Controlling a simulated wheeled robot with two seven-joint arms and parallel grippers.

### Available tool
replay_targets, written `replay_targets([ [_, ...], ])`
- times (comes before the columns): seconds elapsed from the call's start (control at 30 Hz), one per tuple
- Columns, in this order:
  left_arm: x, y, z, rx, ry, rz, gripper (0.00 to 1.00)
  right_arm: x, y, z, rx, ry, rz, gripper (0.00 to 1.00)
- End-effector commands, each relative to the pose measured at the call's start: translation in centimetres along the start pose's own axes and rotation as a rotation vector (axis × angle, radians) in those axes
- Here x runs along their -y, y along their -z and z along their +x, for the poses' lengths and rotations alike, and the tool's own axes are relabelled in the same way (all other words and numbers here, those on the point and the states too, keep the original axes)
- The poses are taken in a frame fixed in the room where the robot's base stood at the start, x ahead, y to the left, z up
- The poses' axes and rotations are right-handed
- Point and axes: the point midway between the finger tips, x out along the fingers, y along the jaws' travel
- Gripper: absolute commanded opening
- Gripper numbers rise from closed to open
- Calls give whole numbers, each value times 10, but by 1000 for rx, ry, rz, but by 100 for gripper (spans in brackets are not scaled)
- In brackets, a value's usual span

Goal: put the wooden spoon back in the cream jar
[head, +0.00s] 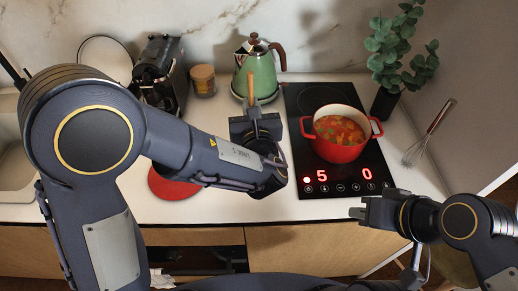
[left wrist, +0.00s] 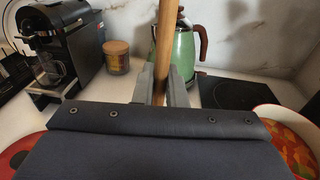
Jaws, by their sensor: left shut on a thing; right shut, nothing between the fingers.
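My left gripper (head: 255,120) is shut on the wooden spoon (head: 251,88), whose light brown shaft stands up out of the fingers in front of the green kettle. In the left wrist view the spoon (left wrist: 165,45) rises nearly upright between the fingers (left wrist: 163,85). Its lower part is hidden by the gripper. I see no cream jar in either view; my left arm covers part of the counter. My right gripper (head: 362,212) is shut and empty near the counter's front edge, below the hob.
A red pot (head: 340,150) of soup stands on the black hob (head: 305,180), right of my left gripper. Behind are the green kettle (head: 262,72), an amber jar (head: 203,82) and a coffee machine (head: 160,72). A red round thing (head: 172,188) lies under my left arm. A whisk (head: 428,135) lies right.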

Motion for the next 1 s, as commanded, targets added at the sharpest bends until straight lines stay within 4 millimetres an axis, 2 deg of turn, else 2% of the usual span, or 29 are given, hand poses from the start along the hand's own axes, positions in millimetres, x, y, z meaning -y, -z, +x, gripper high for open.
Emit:
replay_targets([
  [0.07, 0, -1, 0, 0, 0, 0, 0, 0, 0, 0, 0, 0, 0, 0],
  [0.1, 0, -1, 0, 0, 0, 0, 12, 0, 0, 0, 0, 0, 0, 0],
  [0.3, 0, -1, 0, 0, 0, 0, 37, 0, 0, 0, 0, 0, 0, 0],
  [0.63, 0, 0, -5, 0, 1, 0, 37, -1, -1, 2, 0, 0, 0, 0],
  [1.0, 1, 1, -64, 2, 4, 0, 37, -7, -8, 16, 0, 0, 0, 0],
])
